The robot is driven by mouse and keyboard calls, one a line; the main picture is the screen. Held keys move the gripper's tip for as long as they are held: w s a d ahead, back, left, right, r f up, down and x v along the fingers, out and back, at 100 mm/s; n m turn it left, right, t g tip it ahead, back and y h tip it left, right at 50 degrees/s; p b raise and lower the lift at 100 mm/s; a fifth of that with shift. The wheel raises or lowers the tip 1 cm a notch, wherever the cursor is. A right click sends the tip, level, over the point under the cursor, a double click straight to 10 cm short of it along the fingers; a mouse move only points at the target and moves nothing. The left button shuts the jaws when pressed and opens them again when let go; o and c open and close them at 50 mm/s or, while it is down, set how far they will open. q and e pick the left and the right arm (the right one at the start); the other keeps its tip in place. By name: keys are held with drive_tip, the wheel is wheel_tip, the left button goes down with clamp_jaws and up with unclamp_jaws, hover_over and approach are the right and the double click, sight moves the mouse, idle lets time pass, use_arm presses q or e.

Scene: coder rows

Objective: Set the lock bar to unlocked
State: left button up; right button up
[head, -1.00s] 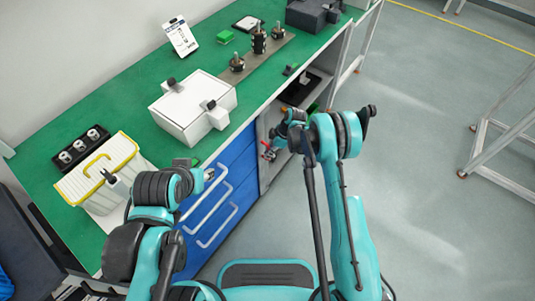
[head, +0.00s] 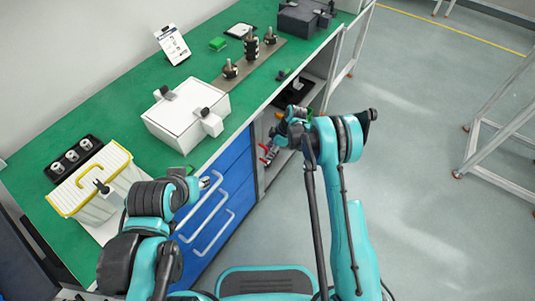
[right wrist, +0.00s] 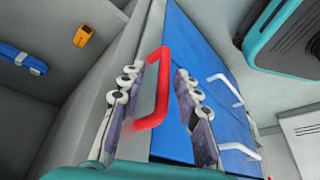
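The lock bar appears to be the red U-shaped bar (right wrist: 163,88) in the right wrist view, beside a blue panel. A small red part also shows at the cabinet front in the head view (head: 268,153). My right gripper (right wrist: 158,110) is open, with the red bar between its two fingers. The bar is nearer the left finger, and I cannot tell whether they touch. In the head view my right gripper (head: 277,142) is small and partly hidden by its arm.
A green-topped bench (head: 125,112) carries a white box (head: 180,122), a yellow-rimmed container (head: 82,200) and metal posts on a plate. Blue drawers (head: 228,190) with pale handles are below. Open grey floor (head: 420,130) lies to the right, with a metal frame at its edge.

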drive_tip(key=v, duration=1)
drive_tip(key=shift+s+d+r, duration=0.1)
drive_tip(key=shift+d+r, duration=0.05)
drive_tip(key=s+d+r+m+t+h, duration=0.1)
drive_tip(key=s+d+r+m+t, duration=0.2)
drive_tip(key=s+r, duration=0.5)
drive_tip(key=s+d+r+m+t+h, duration=0.1)
drive_tip(key=s+d+r+m, duration=0.35)
drive_tip(key=r, duration=0.75)
drive_tip(key=s+d+r+m+t+h, duration=0.1)
drive_tip(key=s+m, duration=0.4)
drive_tip(key=s, duration=0.4)
drive_tip(key=s+d+r+m+t+h, duration=0.1)
drive_tip(key=s+d+m+t, duration=0.1)
drive_tip(key=s+m, duration=0.3)
drive_tip(key=s, duration=0.4)
drive_tip(key=shift+s+d, duration=0.15)
drive_tip(key=shift+d, duration=0.15)
